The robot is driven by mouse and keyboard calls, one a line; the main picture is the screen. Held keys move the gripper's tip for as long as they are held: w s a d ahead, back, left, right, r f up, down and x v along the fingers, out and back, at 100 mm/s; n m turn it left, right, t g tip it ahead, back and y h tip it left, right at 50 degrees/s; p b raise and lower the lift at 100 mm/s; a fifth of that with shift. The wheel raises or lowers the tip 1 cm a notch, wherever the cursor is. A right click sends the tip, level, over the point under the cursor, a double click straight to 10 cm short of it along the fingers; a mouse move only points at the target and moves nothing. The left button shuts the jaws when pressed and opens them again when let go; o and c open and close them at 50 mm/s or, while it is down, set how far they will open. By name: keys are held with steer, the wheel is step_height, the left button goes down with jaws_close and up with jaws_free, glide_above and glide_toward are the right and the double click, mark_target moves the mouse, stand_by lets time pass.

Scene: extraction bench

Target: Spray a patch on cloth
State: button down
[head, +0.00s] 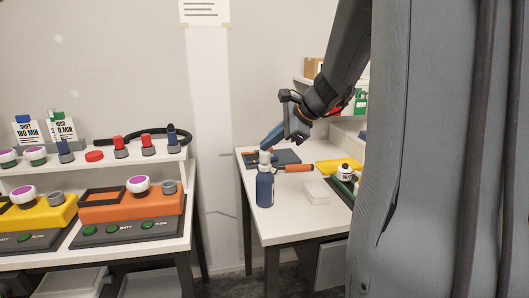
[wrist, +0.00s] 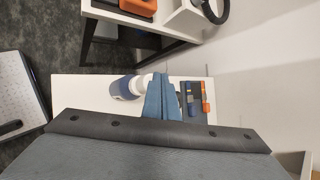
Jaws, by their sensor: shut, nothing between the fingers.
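A dark blue spray bottle (head: 265,187) with a white top stands upright near the front left of the right-hand table. My gripper (head: 266,145) points down at the bottle's top, its blue fingers shut with nothing between them. In the wrist view the fingertips (wrist: 160,78) show just right of the bottle (wrist: 120,88), which lies partly beside the fingers. I cannot tell whether they touch it. A small pale stack (head: 316,192) lies right of the bottle; I cannot tell whether it is the cloth. No sprayed patch can be made out.
A dark mat (head: 287,158) lies behind the bottle, with an orange-handled tool (head: 298,168) beside it. A white-lidded container (head: 344,172) and yellow item (head: 338,166) stand to the right. A left table (head: 140,247) holds orange and yellow units, with a gap between tables.

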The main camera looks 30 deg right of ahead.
mark_target(268, 153)
steer(key=shift+f, duration=0.15)
steer(key=shift+r+p, duration=0.8)
steer(key=shift+r, duration=0.25)
steer(key=shift+r, duration=0.1)
step_height(268, 153, up, 6)
steer(key=p, duration=0.5)
stand_by(2.4)
step_height(268, 153, up, 2)
steer(key=m, duration=0.9)
steer(key=m+p, duration=0.1)
steer(key=m, duration=0.9)
steer(key=shift+r+h, duration=0.2)
steer(key=shift+h, duration=0.2)
